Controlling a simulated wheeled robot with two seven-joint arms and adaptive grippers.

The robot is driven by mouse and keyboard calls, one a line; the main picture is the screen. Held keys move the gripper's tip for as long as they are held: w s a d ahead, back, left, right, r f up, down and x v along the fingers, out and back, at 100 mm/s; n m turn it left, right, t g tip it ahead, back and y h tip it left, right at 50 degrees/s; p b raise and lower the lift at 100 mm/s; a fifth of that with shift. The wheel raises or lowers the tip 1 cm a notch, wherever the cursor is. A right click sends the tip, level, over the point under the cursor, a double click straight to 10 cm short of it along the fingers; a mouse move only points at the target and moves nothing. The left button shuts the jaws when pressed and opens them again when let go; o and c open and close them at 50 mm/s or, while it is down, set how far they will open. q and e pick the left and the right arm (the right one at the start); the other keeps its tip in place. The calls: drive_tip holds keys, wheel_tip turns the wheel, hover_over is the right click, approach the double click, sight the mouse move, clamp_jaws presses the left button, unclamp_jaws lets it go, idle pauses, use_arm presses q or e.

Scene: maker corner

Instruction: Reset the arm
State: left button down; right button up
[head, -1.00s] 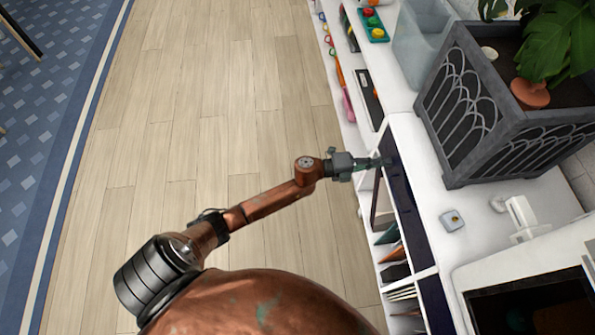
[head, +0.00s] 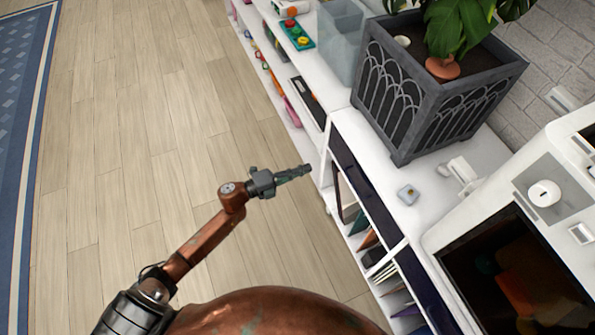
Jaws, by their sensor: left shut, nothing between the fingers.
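My left gripper (head: 294,174) is at the end of the copper-coloured arm that comes in from the lower left. Its greenish fingers are together, with nothing between them. It hangs over the wooden floor, just left of the white shelf unit (head: 341,121), and looks apart from it. My right gripper does not show.
A grey planter (head: 392,100) with a plant stands on the white top. A white machine with a dark window (head: 520,270) fills the lower right. Wooden floor (head: 130,130) at left is clear, beside a blue rug (head: 20,150).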

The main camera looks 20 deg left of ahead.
use_arm(q)
drive_tip(key=shift+v, duration=0.8)
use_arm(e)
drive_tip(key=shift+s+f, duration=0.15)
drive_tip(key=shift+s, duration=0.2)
